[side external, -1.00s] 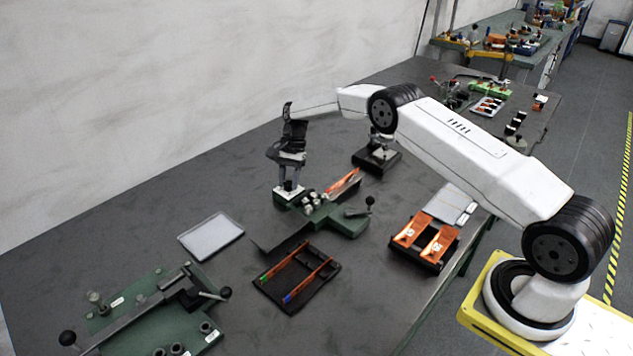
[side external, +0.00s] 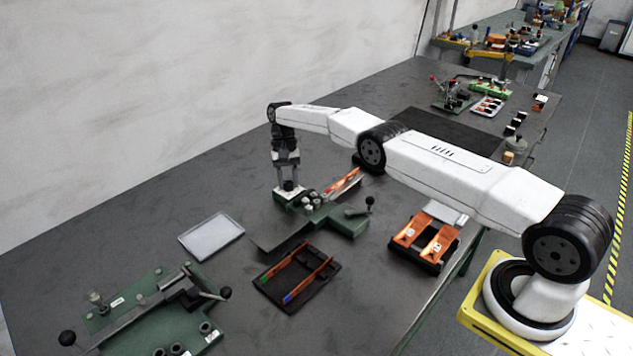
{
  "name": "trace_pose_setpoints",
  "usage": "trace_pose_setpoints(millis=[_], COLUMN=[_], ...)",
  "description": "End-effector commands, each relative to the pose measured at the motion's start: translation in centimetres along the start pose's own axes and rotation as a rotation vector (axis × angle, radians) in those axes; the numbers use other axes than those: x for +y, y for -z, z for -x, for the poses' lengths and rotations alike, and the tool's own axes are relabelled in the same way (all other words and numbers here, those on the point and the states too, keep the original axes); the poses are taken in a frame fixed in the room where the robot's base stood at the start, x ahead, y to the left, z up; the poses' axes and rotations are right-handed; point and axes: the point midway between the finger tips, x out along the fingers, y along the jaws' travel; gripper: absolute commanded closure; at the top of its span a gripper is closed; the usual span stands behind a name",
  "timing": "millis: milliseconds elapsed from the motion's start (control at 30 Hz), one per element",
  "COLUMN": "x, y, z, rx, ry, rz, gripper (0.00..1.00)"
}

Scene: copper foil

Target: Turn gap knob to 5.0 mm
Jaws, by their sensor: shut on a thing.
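A green bench machine (side external: 340,219) stands near the middle of the table in the side external view, with several pale round knobs on its top and a lever with a black ball at its right. My gripper (side external: 288,188) points down over the machine's back left end. It is shut on what I take to be the gap knob, which its fingers hide. The knob's scale and setting are too small to read.
A black tray with orange strips (side external: 297,277) lies in front of the machine. Orange pieces on a dark holder (side external: 425,242) stand to the right. A pale plate (side external: 211,237) lies left. A larger green fixture (side external: 155,312) with levers fills the front left.

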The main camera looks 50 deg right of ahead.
Motion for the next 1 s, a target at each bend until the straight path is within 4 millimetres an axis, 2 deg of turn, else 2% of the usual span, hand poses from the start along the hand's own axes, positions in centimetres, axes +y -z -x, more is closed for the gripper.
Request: trace_pose_setpoints(millis=[700, 733, 800, 833, 1000], x=[0.03, 0.03, 0.03, 0.03, 0.01], y=[0.00, 0.00, 0.00, 0.00, 0.00], z=[0.03, 0.04, 0.03, 0.03, 0.01], rx=[0.000, 0.000, 0.000, 0.000, 0.000], ry=[-0.017, -0.017, -0.017, -0.017, -0.016], rz=[0.036, 0.036, 0.036, 0.036, 0.036], gripper=[1.00, 0.51, 0.29, 0.26, 0.26])
